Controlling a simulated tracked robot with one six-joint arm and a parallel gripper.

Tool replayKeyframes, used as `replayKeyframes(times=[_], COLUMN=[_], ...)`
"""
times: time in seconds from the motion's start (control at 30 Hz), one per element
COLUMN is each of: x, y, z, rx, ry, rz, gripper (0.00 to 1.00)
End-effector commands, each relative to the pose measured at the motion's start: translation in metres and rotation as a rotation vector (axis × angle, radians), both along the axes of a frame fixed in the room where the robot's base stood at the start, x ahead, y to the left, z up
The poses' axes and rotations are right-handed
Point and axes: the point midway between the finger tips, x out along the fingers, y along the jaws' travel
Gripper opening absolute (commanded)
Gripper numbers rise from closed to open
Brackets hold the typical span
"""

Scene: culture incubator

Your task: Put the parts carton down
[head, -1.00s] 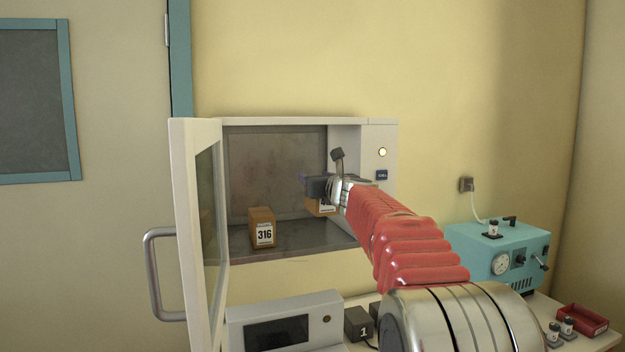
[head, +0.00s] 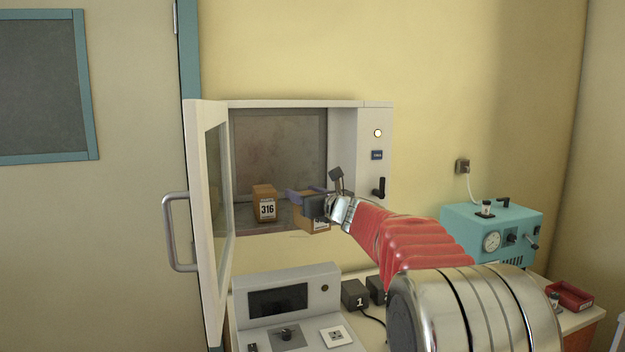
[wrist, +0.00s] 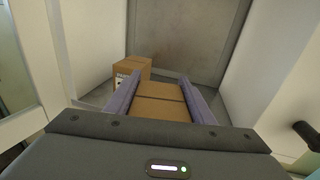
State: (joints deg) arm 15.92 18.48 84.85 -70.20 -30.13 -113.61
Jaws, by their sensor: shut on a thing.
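My gripper (head: 305,194) is shut on a brown carton (head: 313,214), with a purple finger on each side of it. The carton's white label is partly cut off by my gripper, so its number cannot be read. The wrist view shows the carton's taped top (wrist: 160,101) between the fingers. It is at the open front of the incubator (head: 345,104). I cannot tell whether its underside touches the incubator floor. A second brown carton, labelled 316 (head: 265,203), stands on the incubator floor to the left and farther in; it also shows in the wrist view (wrist: 134,66).
The incubator door (head: 207,215) stands open on the left with a bar handle (head: 172,235). A grey control unit (head: 285,299) is on the bench below. A teal pump box (head: 490,230) and a red tray (head: 569,295) are at the right.

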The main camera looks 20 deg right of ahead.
Motion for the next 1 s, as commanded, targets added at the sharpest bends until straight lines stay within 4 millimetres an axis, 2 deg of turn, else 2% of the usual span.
replayKeyframes(times=[0.17, 0.37, 0.6, 0.8, 1.0], x=[-0.011, -0.035, -0.078, -0.119, -0.154], y=[0.019, 0.046, 0.073, 0.088, 0.099], z=[-0.033, -0.084, -0.148, -0.198, -0.233], rx=[0.005, 0.016, 0.025, 0.024, 0.012], ry=[0.003, -0.006, -0.022, -0.031, -0.032], rz=[0.054, 0.114, 0.139, 0.12, 0.093], gripper=[0.19, 0.19, 0.19, 0.19, 0.19])
